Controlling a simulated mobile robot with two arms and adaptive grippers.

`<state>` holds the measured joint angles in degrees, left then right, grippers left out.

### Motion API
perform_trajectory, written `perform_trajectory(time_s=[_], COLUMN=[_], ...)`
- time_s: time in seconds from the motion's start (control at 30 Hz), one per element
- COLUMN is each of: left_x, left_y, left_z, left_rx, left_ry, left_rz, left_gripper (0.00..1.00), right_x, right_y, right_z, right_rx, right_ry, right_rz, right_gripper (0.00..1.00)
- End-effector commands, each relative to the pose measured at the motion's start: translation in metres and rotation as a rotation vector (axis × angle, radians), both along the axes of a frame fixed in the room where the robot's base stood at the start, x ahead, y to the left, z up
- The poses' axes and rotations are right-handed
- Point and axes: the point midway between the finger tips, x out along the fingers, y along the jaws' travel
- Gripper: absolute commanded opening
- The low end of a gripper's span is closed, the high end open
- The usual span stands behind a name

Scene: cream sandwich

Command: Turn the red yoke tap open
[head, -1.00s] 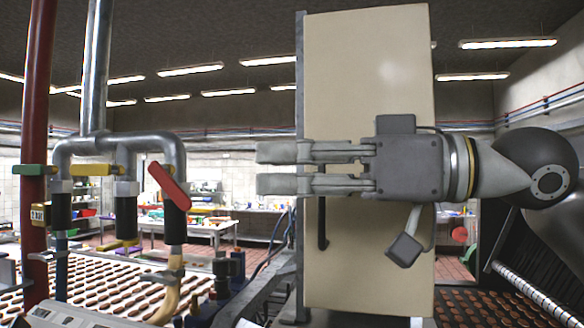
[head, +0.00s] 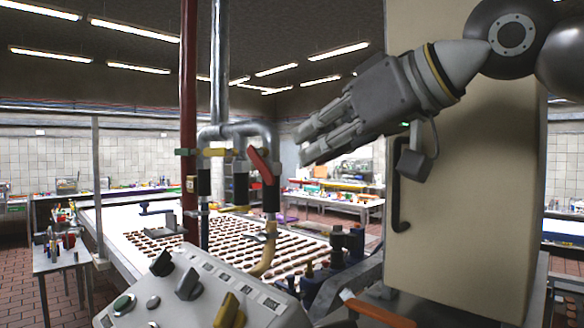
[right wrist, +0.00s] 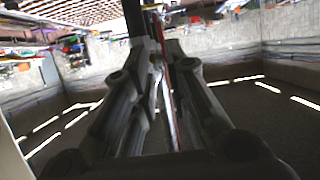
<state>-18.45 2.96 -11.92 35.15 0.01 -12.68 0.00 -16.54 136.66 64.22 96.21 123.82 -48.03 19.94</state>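The red tap handle (head: 263,166) sits on the right-hand branch of a grey pipe yoke (head: 240,129). It is a flat red lever, tilted from upper left to lower right. A black sleeve and a yellow hose hang below it. My right gripper (head: 304,145) is to the right of the red handle and slightly higher in the picture, apart from it. Its two fingers are parted by a narrow gap, with nothing held. In the right wrist view the gripper (right wrist: 157,45) shows a red strip beyond the gap; I cannot tell whether it is handle or pipe. My left gripper is not in view.
A yellow lever (head: 218,152) and a green lever (head: 184,152) are left of the red one. A red pipe (head: 189,80) rises behind. A control panel (head: 190,290) stands in front. A beige cabinet (head: 455,190) stands right. A conveyor (head: 120,240) carries rows of biscuits.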

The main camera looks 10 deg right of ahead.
Motion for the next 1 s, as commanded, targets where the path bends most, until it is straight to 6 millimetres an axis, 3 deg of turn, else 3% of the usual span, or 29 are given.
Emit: perform_trajectory(time_s=[0.2, 0.3, 0.47, 0.63, 0.77, 1.0], left_x=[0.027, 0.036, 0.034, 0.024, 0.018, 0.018], left_y=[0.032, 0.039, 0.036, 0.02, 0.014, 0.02], left_z=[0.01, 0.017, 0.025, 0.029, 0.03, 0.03], left_rx=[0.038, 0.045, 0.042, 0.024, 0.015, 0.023], left_ry=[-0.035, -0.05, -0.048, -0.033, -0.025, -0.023], left_rz=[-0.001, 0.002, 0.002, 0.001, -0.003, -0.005], left_gripper=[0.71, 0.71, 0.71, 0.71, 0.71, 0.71], right_x=[0.019, 0.034, 0.057, 0.074, 0.08, 0.081], right_y=[0.015, 0.025, 0.042, 0.053, 0.058, 0.059], right_z=[-0.009, -0.016, -0.027, -0.036, -0.039, -0.041], right_rx=[-0.005, -0.004, -0.002, 0.0, -0.001, 0.001], right_ry=[0.006, 0.006, 0.006, 0.004, 0.001, 0.001], right_rz=[0.001, 0.001, 0.001, -0.001, 0.0, 0.0], right_gripper=[0.15, 0.15, 0.15, 0.15, 0.15, 0.15])
